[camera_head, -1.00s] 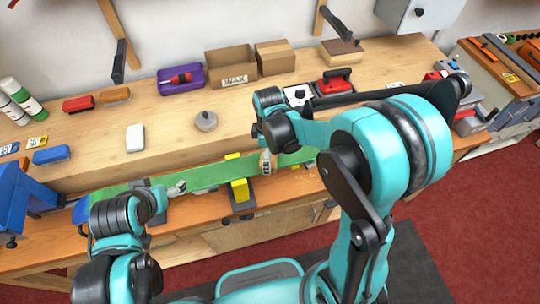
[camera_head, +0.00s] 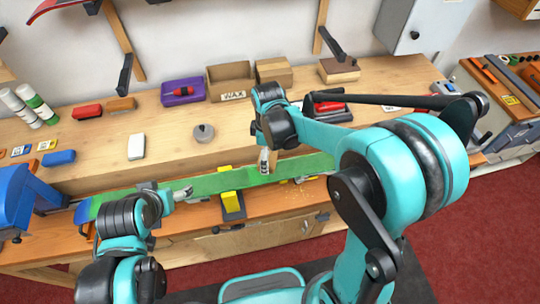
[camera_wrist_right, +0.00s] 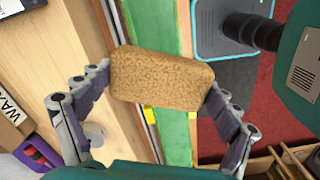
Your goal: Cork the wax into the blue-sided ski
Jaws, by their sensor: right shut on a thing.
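The ski (camera_head: 210,184) lies along the bench front with its green base up and a blue patch at its left end. It also shows as a green strip in the right wrist view (camera_wrist_right: 176,145). My right gripper (camera_head: 266,163) is shut on a tan cork block (camera_wrist_right: 160,80), one finger at each end, over the ski right of the yellow vise. Whether the cork touches the ski I cannot tell. My left gripper (camera_head: 183,192) is at the ski's left part; its finger opening is too small to tell.
A yellow-jawed vise (camera_head: 231,195) sits at the ski's middle. Behind stand a grey round weight (camera_head: 203,132), a white block (camera_head: 136,146), a blue block (camera_head: 58,158), a WAX box (camera_head: 231,81) and a red iron (camera_head: 328,106). A blue machine (camera_head: 14,195) is at far left.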

